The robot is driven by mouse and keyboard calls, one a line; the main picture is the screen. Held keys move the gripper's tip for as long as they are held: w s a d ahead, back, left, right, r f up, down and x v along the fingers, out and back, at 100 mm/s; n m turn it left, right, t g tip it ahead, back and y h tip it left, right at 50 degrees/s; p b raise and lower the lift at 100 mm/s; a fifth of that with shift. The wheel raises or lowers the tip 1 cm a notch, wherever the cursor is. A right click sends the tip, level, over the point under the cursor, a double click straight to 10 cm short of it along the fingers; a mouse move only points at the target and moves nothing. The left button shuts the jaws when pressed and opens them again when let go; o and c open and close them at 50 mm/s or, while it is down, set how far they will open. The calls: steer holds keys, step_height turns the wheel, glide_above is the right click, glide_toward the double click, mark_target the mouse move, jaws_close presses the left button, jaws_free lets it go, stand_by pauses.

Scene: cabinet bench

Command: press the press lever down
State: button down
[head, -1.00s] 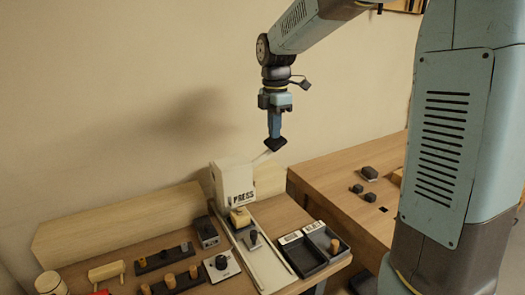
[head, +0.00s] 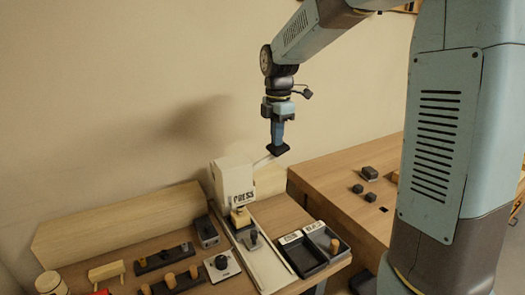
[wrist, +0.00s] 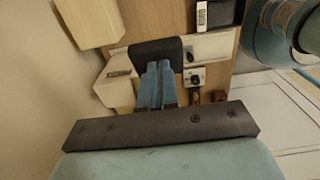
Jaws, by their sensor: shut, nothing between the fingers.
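The white press (head: 232,184), marked PRESS, stands at the back of the bench in the head view. Its thin pale lever (head: 263,160) slopes up to the right from the press toward a black end piece (head: 279,149). My gripper (head: 277,142) points down with its blue fingers shut and empty. Its tips are at the black end piece, apparently touching it from above. In the wrist view my shut fingers (wrist: 156,70) reach the black piece (wrist: 156,51), which hides the exact contact.
A pale rail (head: 266,268) runs forward from the press. Dark trays (head: 302,257) stand to its right, and knobs and peg blocks (head: 170,279) to its left. A second wooden table (head: 340,200) holds small dark blocks. The air around my gripper is clear.

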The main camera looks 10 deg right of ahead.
mark_target(281, 147)
steer(key=shift+f, duration=0.1)
stand_by(0.3)
steer(key=shift+w+d+f, duration=0.1)
steer(key=shift+d+f, duration=0.1)
steer(key=shift+f, duration=0.3)
steer(key=shift+w+d+f, duration=0.1)
steer(key=shift+d+f, duration=0.1)
steer(key=shift+f, duration=0.25)
steer(key=shift+d+f, duration=0.2)
steer(key=shift+f, duration=0.75)
steer(key=shift+s+a+r, duration=0.1)
steer(key=shift+a+r, duration=0.25)
steer(key=shift+r, duration=1.05)
steer(key=shift+s+a+r, duration=0.1)
steer(key=shift+a+r, duration=0.2)
steer(key=shift+r, duration=1.15)
steer(key=shift+s+a+r, duration=0.1)
steer(key=shift+a+r, duration=0.25)
steer(key=shift+r, duration=1.05)
